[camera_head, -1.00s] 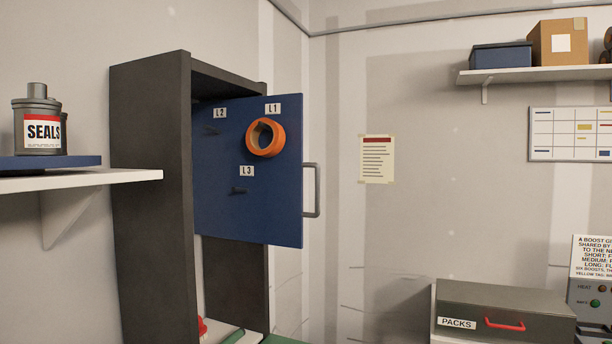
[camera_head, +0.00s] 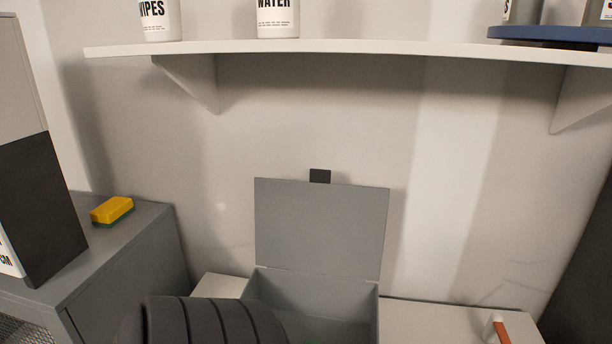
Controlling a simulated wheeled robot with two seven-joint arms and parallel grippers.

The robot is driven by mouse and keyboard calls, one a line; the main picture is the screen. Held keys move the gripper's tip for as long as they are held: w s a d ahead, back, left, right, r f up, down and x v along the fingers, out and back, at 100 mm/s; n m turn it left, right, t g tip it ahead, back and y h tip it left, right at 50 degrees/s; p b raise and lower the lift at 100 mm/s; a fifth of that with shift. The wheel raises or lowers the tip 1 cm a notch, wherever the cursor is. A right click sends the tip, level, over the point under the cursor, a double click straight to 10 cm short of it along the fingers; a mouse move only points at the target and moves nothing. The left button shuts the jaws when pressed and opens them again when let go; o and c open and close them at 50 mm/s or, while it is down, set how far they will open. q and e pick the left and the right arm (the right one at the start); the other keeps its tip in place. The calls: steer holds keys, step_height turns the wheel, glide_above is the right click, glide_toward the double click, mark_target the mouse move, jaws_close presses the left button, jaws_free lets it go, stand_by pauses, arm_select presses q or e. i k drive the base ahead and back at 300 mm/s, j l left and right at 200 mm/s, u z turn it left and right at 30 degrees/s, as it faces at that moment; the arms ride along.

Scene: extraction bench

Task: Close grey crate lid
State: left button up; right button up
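The grey crate (camera_head: 312,293) stands on a light counter against the wall. Its lid (camera_head: 320,228) is open and stands up almost vertically at the back, with a small dark tab (camera_head: 320,176) at its top edge. Something green shows low inside the crate; most of the inside is hidden. A dark ribbed part, likely my own arm, covers the area in front of the crate's left side. Neither gripper's fingers show in the picture.
A white shelf (camera_head: 350,52) with a wipes container (camera_head: 160,20) and a water container (camera_head: 277,18) runs above the lid. A grey cabinet (camera_head: 128,270) with a yellow sponge (camera_head: 112,210) is at left. An orange-handled item (camera_head: 501,330) lies right on the counter (camera_head: 430,318).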

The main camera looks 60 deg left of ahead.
mark_target(317, 227)
steer(key=u, duration=2.15)
